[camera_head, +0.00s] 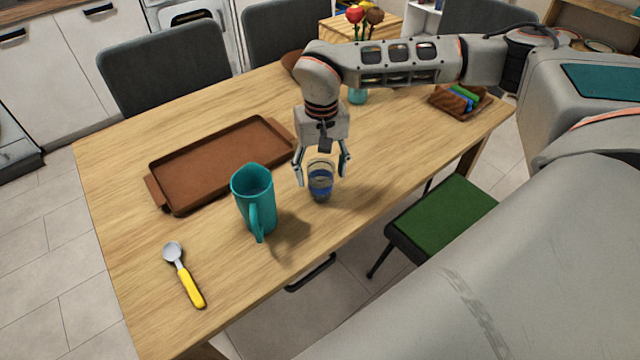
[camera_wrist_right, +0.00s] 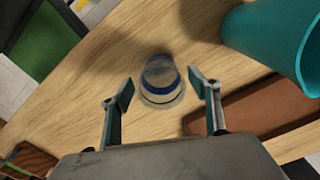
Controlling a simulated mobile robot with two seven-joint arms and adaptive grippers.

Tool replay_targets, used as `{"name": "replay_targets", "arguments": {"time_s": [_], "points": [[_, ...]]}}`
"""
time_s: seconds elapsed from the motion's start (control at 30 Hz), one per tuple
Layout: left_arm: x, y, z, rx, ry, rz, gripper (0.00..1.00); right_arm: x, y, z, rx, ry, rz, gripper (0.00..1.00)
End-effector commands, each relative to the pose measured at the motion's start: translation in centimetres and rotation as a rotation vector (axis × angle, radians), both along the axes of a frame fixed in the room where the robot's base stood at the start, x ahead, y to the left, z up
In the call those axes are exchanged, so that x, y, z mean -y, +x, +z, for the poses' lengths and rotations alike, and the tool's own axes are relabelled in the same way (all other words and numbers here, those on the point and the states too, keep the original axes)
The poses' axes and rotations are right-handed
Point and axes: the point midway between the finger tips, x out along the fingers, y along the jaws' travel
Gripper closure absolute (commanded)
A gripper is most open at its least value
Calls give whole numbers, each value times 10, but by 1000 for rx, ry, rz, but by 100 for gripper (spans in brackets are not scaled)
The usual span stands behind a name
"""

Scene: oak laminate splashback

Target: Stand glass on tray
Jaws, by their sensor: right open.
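A clear glass (camera_head: 320,184) with a blue band stands on the wooden table in the head view. It also shows between the finger tips in the right wrist view (camera_wrist_right: 159,82). My right gripper (camera_head: 323,180) is open, with one finger on either side of the glass; I cannot tell whether either touches it. The brown tray (camera_head: 222,162) with a handle at each end lies empty on the table, to the left of the glass. My left gripper is not in view.
A teal pitcher (camera_head: 254,200) stands between the glass and the tray's front side. A yellow-handled spoon (camera_head: 184,275) lies at the front left. A flower vase (camera_head: 358,94) and a small wooden tray (camera_head: 460,101) stand at the back. Green-seated chair (camera_head: 443,218) is beside the table.

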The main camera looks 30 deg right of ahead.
Motion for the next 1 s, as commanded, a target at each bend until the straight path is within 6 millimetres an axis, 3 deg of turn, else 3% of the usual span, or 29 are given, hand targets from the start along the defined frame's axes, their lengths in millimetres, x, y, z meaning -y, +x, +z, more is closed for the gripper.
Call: {"name": "replay_targets", "arguments": {"time_s": [0.03, 0.2, 0.47, 0.67, 1.0], "points": [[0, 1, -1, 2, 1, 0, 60, -1, -1, -11, -4, 0, 0, 39], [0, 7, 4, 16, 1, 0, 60, -1, 0, -27, -2, 1, -2, 39], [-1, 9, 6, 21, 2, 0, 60, -1, 1, -29, 1, 1, -1, 39], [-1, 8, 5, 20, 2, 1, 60, -1, 0, -29, 1, 0, -1, 86], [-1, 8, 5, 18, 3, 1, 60, -1, 1, -28, 1, 1, -1, 90]]}}
